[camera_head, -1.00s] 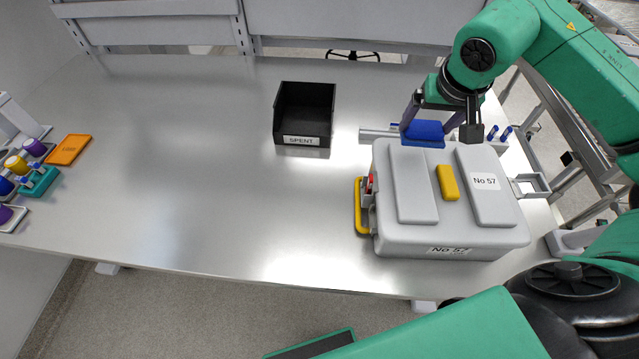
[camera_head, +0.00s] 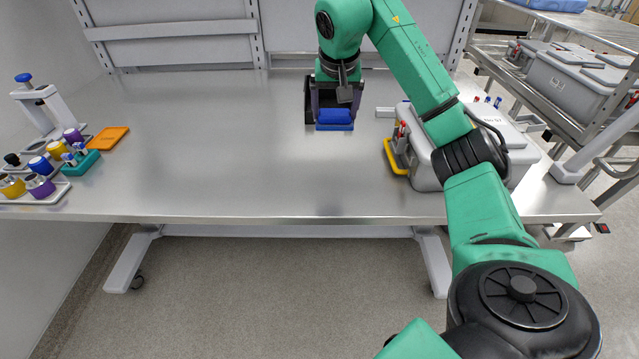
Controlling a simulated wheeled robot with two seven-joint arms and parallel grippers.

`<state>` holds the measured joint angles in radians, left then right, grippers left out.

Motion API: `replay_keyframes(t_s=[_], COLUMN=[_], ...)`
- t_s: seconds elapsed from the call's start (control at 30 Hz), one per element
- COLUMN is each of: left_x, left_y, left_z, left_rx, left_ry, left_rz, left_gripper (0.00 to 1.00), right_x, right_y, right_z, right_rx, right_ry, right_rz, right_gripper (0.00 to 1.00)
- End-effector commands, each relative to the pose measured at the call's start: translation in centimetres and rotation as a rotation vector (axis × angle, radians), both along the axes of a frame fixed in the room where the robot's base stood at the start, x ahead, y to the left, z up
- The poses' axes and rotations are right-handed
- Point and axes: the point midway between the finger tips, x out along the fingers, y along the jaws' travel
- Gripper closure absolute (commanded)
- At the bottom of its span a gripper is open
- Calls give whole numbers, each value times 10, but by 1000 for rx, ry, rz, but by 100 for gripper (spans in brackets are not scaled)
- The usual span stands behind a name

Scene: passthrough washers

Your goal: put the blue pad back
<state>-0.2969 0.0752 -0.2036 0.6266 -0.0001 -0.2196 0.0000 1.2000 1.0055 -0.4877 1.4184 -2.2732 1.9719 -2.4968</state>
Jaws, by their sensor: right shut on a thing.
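The blue pad (camera_head: 335,117) is a small block held between the fingers of my right gripper (camera_head: 335,106), which points down over the back middle of the table. The pad and gripper overlap the black SPENT bin (camera_head: 308,103), hiding most of it and its label. I cannot tell whether the pad is above the bin or in front of it, nor how high it is. The grey case (camera_head: 425,168) stands to the right, partly hidden by my right arm. My left gripper is not in view.
An orange pad (camera_head: 108,139) lies at the left of the table (camera_head: 240,165), near a teal rack (camera_head: 80,163), coloured caps and a white stand (camera_head: 47,115). A yellow handle (camera_head: 394,157) sticks out from the case's left side. The table's middle is clear.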

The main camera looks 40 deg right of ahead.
Motion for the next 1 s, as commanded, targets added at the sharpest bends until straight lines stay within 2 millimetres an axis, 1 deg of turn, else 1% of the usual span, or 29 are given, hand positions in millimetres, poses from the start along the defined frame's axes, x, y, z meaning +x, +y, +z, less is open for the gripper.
replay_keyframes(t_s=[0.03,0.1,0.17,0.2,0.3,0.33,0.43,0.6,0.67,0.87,0.97,1.0], left_x=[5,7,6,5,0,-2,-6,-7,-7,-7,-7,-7], left_y=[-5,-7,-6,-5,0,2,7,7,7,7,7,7], left_z=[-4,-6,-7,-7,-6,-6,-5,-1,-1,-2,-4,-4], left_rx=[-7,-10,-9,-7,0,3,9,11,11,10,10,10], left_ry=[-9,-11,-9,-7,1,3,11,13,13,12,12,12], left_rz=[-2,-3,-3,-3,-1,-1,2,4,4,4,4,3], left_gripper=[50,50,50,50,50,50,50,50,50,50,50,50], right_x=[-1,-1,-2,-2,-2,-2,-1,-1,-1,0,0,0], right_y=[0,0,0,0,1,1,1,1,1,1,0,0], right_z=[-23,-46,-65,-78,-106,-112,-127,-156,-161,-161,-164,-164], right_rx=[-2,-1,-1,-1,-1,-1,1,1,0,0,-1,-1], right_ry=[9,8,8,8,6,6,3,3,0,-1,-1,-1], right_rz=[1,2,2,1,2,2,2,2,1,1,1,1], right_gripper=[63,63,63,63,63,63,63,63,63,63,63,4])
